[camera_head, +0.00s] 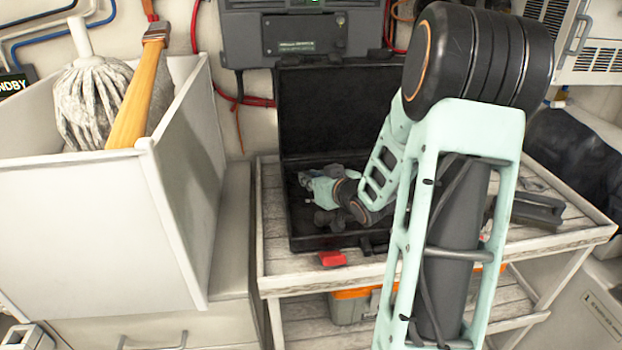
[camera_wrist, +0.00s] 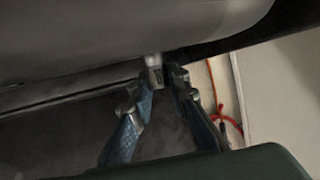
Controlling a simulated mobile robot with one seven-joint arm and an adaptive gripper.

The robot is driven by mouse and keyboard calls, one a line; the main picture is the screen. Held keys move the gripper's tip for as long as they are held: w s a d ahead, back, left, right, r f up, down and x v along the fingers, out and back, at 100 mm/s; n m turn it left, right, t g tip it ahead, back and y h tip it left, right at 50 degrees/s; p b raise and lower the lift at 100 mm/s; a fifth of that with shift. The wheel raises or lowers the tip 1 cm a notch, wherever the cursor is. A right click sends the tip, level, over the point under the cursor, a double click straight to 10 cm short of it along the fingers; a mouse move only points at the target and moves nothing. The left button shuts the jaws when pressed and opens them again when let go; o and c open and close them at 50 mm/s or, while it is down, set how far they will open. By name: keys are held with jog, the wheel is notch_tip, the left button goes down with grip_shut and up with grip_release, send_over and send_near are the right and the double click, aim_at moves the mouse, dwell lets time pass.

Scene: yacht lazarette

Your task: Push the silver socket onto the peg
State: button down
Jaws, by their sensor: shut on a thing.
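My gripper (camera_wrist: 160,80) shows in the wrist view with its two fingers close together on a small silver piece, the socket (camera_wrist: 153,60). The socket sits at the fingertips, just below a large grey rounded surface. In the head view my arm reaches down into an open black case (camera_head: 292,130), and my gripper is at its left part, low inside it. The fingertips and the socket are too small and dark to make out there. I cannot pick out the peg in either view.
The case stands on a slatted wooden table (camera_head: 590,232), with a red piece (camera_head: 332,258) at the front edge. A white bin (camera_head: 75,240) with a mop and a wooden handle stands left. Dark tools (camera_head: 538,210) lie right. An orange and grey box (camera_head: 350,306) sits below.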

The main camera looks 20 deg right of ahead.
jog(key=shift+s+a+f, duration=0.1)
jog(key=shift+s+f, duration=0.2)
jog(key=shift+f, duration=0.45)
jog(key=c, duration=1.9)
grip_release()
jog(key=shift+w+f, duration=0.15)
jog(key=shift+c, duration=0.2)
jog(key=shift+o, duration=0.9)
jog(key=shift+r, duration=0.25)
notch_tip(320, 180, up, 10)
